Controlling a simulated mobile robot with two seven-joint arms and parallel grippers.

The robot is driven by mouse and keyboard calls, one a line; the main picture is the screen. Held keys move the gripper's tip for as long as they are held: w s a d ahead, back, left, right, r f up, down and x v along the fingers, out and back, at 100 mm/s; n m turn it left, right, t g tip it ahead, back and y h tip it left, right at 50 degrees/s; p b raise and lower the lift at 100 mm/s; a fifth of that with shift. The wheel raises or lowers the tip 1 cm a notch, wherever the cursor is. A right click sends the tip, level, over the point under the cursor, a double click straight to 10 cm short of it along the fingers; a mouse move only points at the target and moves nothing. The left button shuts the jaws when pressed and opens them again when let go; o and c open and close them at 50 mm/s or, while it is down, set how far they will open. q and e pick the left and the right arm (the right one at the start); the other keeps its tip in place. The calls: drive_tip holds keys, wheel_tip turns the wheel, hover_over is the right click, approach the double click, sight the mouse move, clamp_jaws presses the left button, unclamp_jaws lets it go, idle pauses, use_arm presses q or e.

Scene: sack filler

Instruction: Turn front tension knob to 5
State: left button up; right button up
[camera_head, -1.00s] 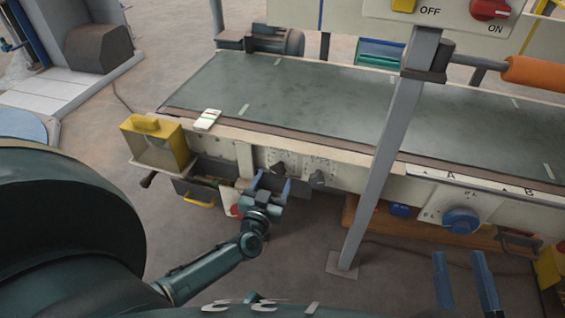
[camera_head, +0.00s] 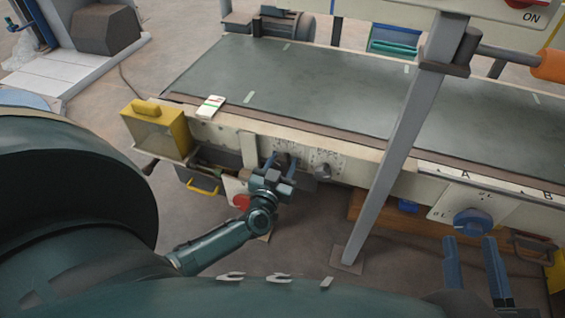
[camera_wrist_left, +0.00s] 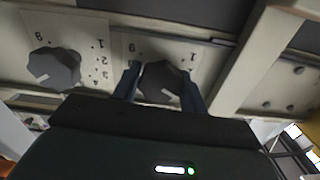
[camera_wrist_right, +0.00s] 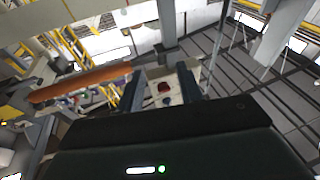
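Two small dark knobs sit on dial plates on the machine's front side. The left knob (camera_head: 282,159) is at my left gripper (camera_head: 280,165); the label above it is too blurred to read surely. The other knob (camera_head: 322,171) is just right of it. In the left wrist view, turned upside down, the first knob (camera_wrist_left: 163,80) lies between my open left fingers (camera_wrist_left: 160,88), with a narrow gap at the left finger. The other knob (camera_wrist_left: 54,68) shows its numbered scale. My right gripper (camera_head: 480,265) is open and empty, below the blue dial (camera_head: 473,222).
A grey post (camera_head: 400,140) stands between my two grippers. A yellow box (camera_head: 157,130) and an open drawer with a yellow handle (camera_head: 203,188) are left of my left gripper. A red round part (camera_head: 241,202) is close beside my left wrist. The belt (camera_head: 300,80) lies above.

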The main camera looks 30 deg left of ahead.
use_arm(q)
drive_tip(key=c, duration=0.4)
drive_tip(key=shift+r+m+p, duration=0.15)
drive_tip(key=shift+m+p, duration=0.15)
drive_tip(key=shift+p, duration=0.3)
drive_tip(key=m+p, duration=0.1)
drive_tip(key=p, duration=0.1)
drive_tip(key=shift+r+m+p, duration=0.15)
drive_tip(key=shift+m+p, duration=0.2)
drive_tip(key=shift+m, duration=0.05)
drive_tip(key=shift+m+p, duration=0.4)
drive_tip(key=shift+p, duration=0.1)
drive_tip(key=shift+m+p, duration=0.8)
drive_tip(key=shift+m, duration=0.1)
drive_tip(key=m+p, duration=0.1)
drive_tip(key=m, duration=0.1)
drive_tip(key=shift+m+p, duration=0.35)
drive_tip(key=shift+m, duration=0.05)
drive_tip(key=shift+f+m+p, duration=0.15)
drive_tip(key=shift+m+p, duration=0.2)
drive_tip(key=shift+m, duration=0.6)
drive_tip(key=shift+f+m+p, duration=0.15)
drive_tip(key=shift+m+p, duration=0.15)
drive_tip(key=shift+m, duration=0.65)
use_arm(e)
drive_tip(key=shift+d+f+g+h, duration=0.1)
drive_tip(key=shift+d+g+h, duration=1.1)
drive_tip(key=shift+h, duration=0.5)
